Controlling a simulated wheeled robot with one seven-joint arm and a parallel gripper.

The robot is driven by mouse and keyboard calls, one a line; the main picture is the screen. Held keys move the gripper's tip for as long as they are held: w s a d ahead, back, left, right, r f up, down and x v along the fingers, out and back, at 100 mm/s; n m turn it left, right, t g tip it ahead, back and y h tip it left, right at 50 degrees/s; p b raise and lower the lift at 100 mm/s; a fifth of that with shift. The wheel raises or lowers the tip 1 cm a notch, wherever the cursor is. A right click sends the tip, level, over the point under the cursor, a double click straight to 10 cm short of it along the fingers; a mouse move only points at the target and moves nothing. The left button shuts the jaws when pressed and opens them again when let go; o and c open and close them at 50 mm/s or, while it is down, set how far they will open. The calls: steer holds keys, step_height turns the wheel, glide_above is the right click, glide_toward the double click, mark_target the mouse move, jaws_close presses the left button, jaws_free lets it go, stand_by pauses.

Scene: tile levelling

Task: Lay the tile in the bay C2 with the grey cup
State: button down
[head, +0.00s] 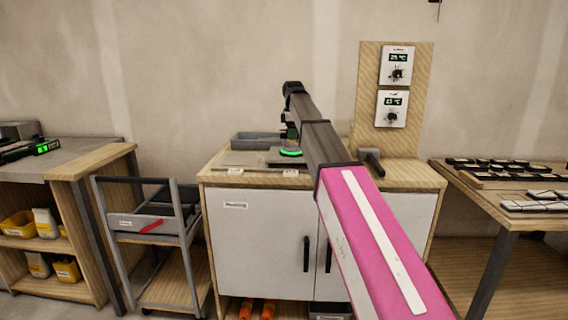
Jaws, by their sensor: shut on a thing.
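My gripper (290,134) is small and dark at the far end of my arm, over the top of the white cabinet (270,226). It is shut on what seems to be the cup, just above a bright green ring (291,152); the cup's own colour is hard to make out. Directly under the ring is a dark grey flat piece (274,160), possibly the tile; I cannot tell whether it touches the surface below. A paler flat panel (240,160) lies to its left. Small white labels (235,171) sit on the front edge, too small to read.
A grey tray (255,140) lies behind the panels. A dark-handled tool (371,160) is on the right of the top. A board (420,75) with two dials stands behind. A cart (150,222) is left; a table with dark and white pieces (500,168) is right.

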steer(key=shift+f, duration=0.75)
stand_by(1.0)
steer(key=c, duration=0.9)
jaws_free()
